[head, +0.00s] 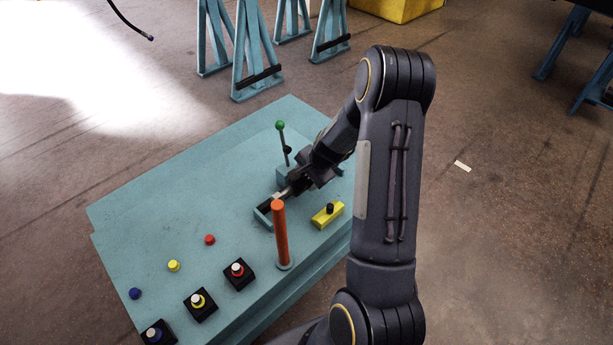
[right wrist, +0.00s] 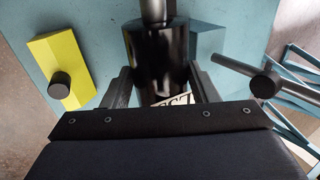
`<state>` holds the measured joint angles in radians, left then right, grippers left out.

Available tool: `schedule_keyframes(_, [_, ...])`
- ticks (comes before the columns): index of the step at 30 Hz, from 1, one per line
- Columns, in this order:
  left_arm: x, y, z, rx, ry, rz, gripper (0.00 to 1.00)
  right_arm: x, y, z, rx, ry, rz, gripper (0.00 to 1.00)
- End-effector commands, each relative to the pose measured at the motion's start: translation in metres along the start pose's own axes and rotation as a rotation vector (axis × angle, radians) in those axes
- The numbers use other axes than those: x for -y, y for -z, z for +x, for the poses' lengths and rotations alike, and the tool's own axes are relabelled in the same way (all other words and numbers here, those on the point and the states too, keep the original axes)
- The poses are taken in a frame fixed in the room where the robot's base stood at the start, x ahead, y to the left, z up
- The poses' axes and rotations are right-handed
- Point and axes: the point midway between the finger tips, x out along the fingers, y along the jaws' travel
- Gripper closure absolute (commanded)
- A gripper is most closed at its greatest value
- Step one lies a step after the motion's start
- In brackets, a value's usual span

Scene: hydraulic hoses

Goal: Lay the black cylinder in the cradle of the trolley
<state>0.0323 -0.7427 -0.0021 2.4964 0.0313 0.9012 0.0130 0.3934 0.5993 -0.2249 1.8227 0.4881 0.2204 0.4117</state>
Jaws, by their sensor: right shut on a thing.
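The black cylinder (right wrist: 155,55) lies between the fingers of my right gripper (right wrist: 160,88) in the right wrist view, with a silver rod (right wrist: 153,10) at its far end. In the head view my right gripper (head: 303,180) is low over the trolley (head: 160,210), and the silver rod (head: 284,192) sticks out from it. My left gripper is not in view.
An orange post (head: 280,235) and a yellow block (head: 327,216) with a black knob stand close to the gripper. A green-knobbed lever (head: 283,140) stands behind it. Coloured caps and black blocks (head: 201,306) sit front left. The trolley's left part is mostly clear.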

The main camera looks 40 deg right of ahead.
Motion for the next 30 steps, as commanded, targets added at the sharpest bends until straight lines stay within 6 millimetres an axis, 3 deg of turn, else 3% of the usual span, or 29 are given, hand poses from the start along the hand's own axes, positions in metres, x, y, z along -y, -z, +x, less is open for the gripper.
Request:
schedule_keyframes(18, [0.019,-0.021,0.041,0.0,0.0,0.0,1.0,-0.019,0.001,0.046,-0.004,0.007,-0.001,1.0])
schedule_keyframes(30, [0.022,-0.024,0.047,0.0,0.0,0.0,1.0,-0.023,0.001,0.054,-0.004,0.007,-0.002,1.0])
